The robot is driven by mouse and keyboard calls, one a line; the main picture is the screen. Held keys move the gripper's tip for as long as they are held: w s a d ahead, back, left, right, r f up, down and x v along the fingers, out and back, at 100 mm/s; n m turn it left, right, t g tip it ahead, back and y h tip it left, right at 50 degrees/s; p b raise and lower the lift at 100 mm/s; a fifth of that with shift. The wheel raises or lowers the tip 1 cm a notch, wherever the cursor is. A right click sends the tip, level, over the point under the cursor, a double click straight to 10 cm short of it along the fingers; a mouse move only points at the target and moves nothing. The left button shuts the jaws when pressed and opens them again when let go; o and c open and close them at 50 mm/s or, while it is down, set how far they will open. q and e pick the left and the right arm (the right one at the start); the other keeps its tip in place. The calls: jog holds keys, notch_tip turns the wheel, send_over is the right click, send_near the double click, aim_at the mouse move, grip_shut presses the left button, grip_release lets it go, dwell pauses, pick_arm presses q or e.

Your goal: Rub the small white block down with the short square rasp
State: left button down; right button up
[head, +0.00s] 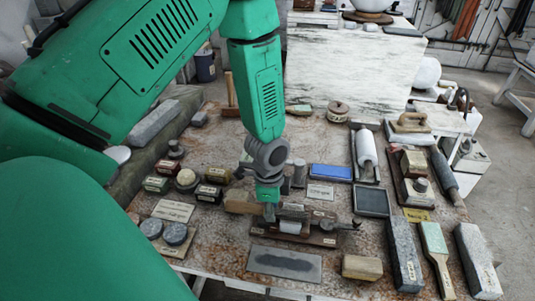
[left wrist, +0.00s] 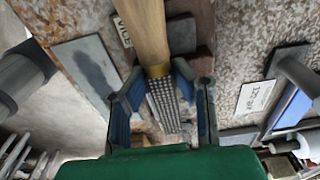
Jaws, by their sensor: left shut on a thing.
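The small white block (head: 290,227) sits in a dark wooden holder (head: 322,238) on the workbench in the head view. My left gripper (head: 268,211) is just above and left of it, pointing down. In the left wrist view my left gripper (left wrist: 163,112) is shut on the short square rasp (left wrist: 164,98), with its toothed grey steel between the fingers. The rasp's wooden handle (left wrist: 143,28) and brass collar extend away from the fingers. I cannot tell whether the rasp touches the block. I cannot clearly make out the block in the wrist view. My right gripper is out of view.
A grey slate (head: 285,263) lies at the near edge, with a tan block (head: 362,267) to its right. A blue stone (head: 331,172) and a label card (head: 320,192) lie behind. Several small labelled blocks stand left. Long stones and a green-faced paddle (head: 435,243) crowd the right.

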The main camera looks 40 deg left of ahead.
pick_arm(q)
jog(key=shift+w+d, duration=0.45)
jog(key=shift+d, duration=0.3)
jog(key=shift+s+a, duration=0.1)
jog(key=shift+a, duration=0.1)
jog(key=shift+s+a+r+p, duration=0.15)
jog(key=shift+s+a+p, duration=0.15)
jog(key=shift+a+p, duration=0.25)
jog(key=shift+s+a, duration=0.35)
jog(key=shift+a, duration=0.05)
jog(key=shift+s+a, duration=0.4)
jog(key=shift+a, duration=0.4)
jog(key=shift+d, duration=0.1)
jog(key=shift+w+d+r+p, duration=0.5)
jog(key=shift+d+p, duration=0.2)
jog(key=shift+w+d+r, duration=0.1)
jog(key=shift+d, duration=0.15)
